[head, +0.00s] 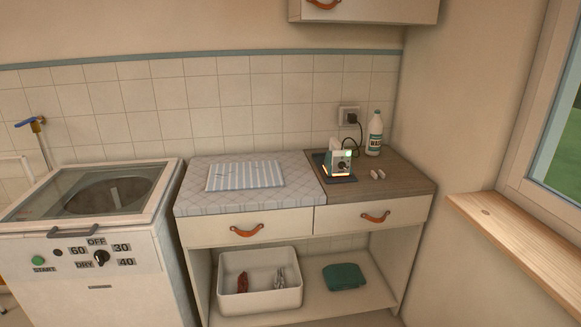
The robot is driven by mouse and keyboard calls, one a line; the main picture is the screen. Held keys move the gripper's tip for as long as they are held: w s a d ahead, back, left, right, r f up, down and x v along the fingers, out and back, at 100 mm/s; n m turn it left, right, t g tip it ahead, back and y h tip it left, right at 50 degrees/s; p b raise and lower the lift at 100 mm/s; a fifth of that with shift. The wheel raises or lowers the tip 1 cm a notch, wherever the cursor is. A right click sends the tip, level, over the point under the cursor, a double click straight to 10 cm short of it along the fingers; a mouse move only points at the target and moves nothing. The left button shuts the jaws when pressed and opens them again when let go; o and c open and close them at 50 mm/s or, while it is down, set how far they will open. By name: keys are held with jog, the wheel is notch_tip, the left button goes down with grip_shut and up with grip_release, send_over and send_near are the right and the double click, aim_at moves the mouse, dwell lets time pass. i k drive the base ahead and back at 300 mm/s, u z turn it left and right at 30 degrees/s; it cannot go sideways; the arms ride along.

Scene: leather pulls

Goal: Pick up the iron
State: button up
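A small white and teal appliance (340,160) with a dark dial on its front stands on a dark flat pad (322,164) on the right part of the counter. It is the only thing in view that could be the iron, though its shape is too small to be sure. A yellowish glow shows at its lower edge. A dark cord (356,141) runs behind it to a plug in the wall socket (345,112). My gripper is not in view.
A striped cloth (245,175) lies on the patterned pad (195,198). A washing machine (95,245) stands left, a wooden sill (520,240) right. Drawers below are shut.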

aim_at(333, 157)
jog(key=u, duration=4.6)
jog(key=i, duration=0.1)
jog(key=z, duration=3)
jog(key=i, duration=1)
jog(key=z, duration=0.3)
